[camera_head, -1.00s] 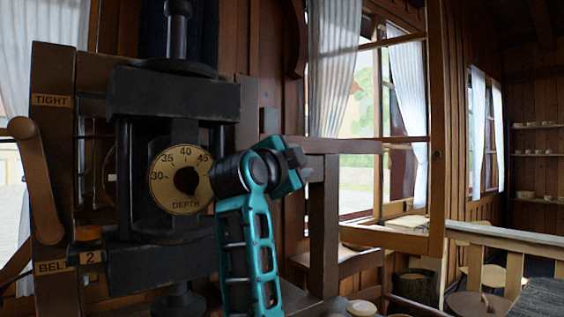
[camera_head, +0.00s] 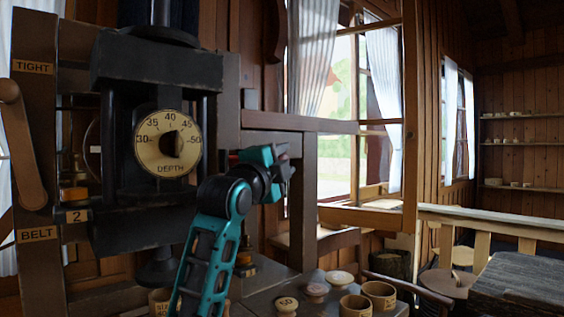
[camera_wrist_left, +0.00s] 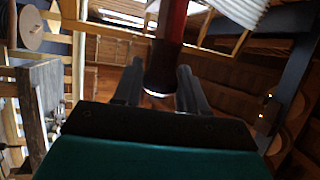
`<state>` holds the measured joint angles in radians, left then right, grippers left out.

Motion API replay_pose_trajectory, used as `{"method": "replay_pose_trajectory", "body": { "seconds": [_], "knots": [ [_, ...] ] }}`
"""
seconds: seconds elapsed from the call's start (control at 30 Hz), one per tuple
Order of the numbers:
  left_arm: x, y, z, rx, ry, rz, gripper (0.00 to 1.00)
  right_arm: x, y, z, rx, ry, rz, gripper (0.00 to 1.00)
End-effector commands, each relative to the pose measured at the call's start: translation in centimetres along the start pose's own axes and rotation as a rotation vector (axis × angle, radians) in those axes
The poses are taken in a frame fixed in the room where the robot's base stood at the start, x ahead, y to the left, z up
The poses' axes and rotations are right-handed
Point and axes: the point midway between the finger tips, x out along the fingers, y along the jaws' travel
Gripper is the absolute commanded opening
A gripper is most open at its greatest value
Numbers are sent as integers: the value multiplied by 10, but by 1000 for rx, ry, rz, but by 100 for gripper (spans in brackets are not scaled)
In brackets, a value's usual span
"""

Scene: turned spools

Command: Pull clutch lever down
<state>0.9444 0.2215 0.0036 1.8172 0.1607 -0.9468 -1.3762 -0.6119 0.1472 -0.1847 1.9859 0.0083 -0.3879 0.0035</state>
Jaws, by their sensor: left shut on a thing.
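The clutch lever shows in the left wrist view as a dark red bar with a black end (camera_wrist_left: 161,75), between the two grey fingers of my left gripper (camera_wrist_left: 158,92). The gripper is shut on it. In the head view my teal left arm rises from below, and the left gripper (camera_head: 282,168) points away to the right of the dial. The lever and the fingertips are hidden there behind the wrist. My right gripper is not in view.
A dark machine with a depth dial (camera_head: 168,143) stands at the left, with a wooden crank handle (camera_head: 22,145) beside it. Wooden knobs and cups (camera_head: 358,305) sit on a bench below. An open window frame (camera_head: 409,120) stands to the right.

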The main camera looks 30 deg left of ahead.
Motion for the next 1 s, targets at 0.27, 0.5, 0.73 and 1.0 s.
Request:
{"method": "replay_pose_trajectory", "body": {
  "seconds": [0.27, 0.5, 0.73, 1.0],
  "knots": [
    [0, 7, 0, 10, -1, 17, 44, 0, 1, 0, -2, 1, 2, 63],
    [0, 6, 0, 7, -1, 13, 62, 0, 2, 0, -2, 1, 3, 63],
    [0, 4, 0, 5, -1, 10, 62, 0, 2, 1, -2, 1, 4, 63],
    [5, -17, -3, 7, 0, 6, 62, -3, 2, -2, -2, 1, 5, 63]
  ]
}}
